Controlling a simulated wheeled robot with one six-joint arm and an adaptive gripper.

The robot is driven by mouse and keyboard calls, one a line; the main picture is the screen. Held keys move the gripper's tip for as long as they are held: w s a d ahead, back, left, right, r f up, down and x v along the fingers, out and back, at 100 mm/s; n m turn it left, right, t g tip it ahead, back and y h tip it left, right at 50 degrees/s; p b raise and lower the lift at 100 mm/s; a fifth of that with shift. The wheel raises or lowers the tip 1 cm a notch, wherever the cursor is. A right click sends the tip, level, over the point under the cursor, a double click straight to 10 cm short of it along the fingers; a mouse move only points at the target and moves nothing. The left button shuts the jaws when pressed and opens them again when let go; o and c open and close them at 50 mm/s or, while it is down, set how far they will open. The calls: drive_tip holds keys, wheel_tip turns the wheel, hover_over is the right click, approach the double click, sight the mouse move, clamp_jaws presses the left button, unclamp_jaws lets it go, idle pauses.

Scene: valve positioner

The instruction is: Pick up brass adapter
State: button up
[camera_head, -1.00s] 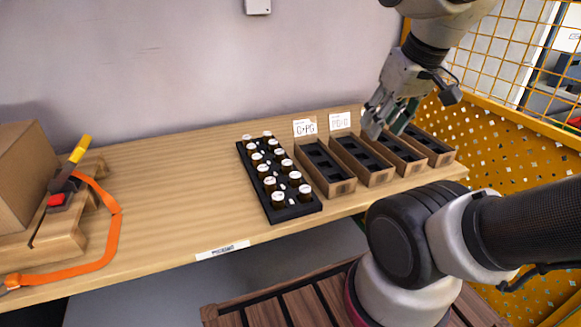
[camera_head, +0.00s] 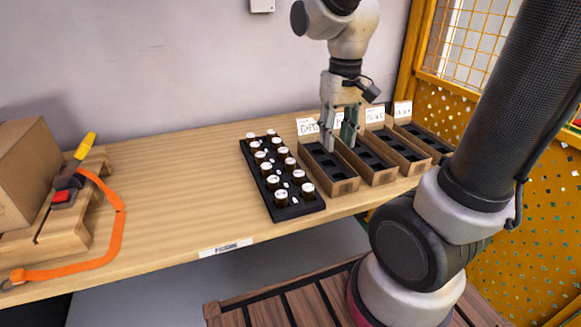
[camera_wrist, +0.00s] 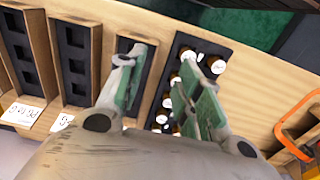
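I cannot tell a brass adapter apart by name. Several small brown round pieces with white labelled tops (camera_head: 281,195) stand upright in a black tray (camera_head: 298,213) on the wooden bench. The pieces also show in the wrist view (camera_wrist: 217,65), partly hidden by the right-hand finger. My gripper (camera_head: 338,147) points down over the leftmost box, to the right of the black tray. In the wrist view my gripper (camera_wrist: 160,75) has its green-padded fingers apart, with nothing held between them.
Several open boxes with black slotted inserts stand in a row, among them the leftmost box (camera_head: 343,187); labels stand behind them. A cardboard carton (camera_head: 22,160) and an orange strap (camera_head: 117,222) lie far left. The bench between is clear. Yellow mesh fencing (camera_head: 545,190) borders the right.

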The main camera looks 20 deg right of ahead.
sight(291, 160)
drive_tip(key=w+a+f+m, duration=0.2)
drive_tip(key=w+m, duration=0.2)
drive_tip(key=w+a+f+m, duration=0.2)
drive_tip(key=w+m, duration=0.2)
drive_tip(key=w+a+f+m, duration=0.2)
drive_tip(key=w+m, duration=0.2)
drive_tip(key=w, duration=0.1)
drive_tip(key=shift+m, duration=0.3)
drive_tip(key=shift+f+m, duration=0.1)
drive_tip(key=shift+m, duration=0.9)
drive_tip(key=shift+f, duration=0.3)
wheel_tip(291, 160, down, 7)
drive_tip(key=shift+f, duration=0.1)
clamp_jaws()
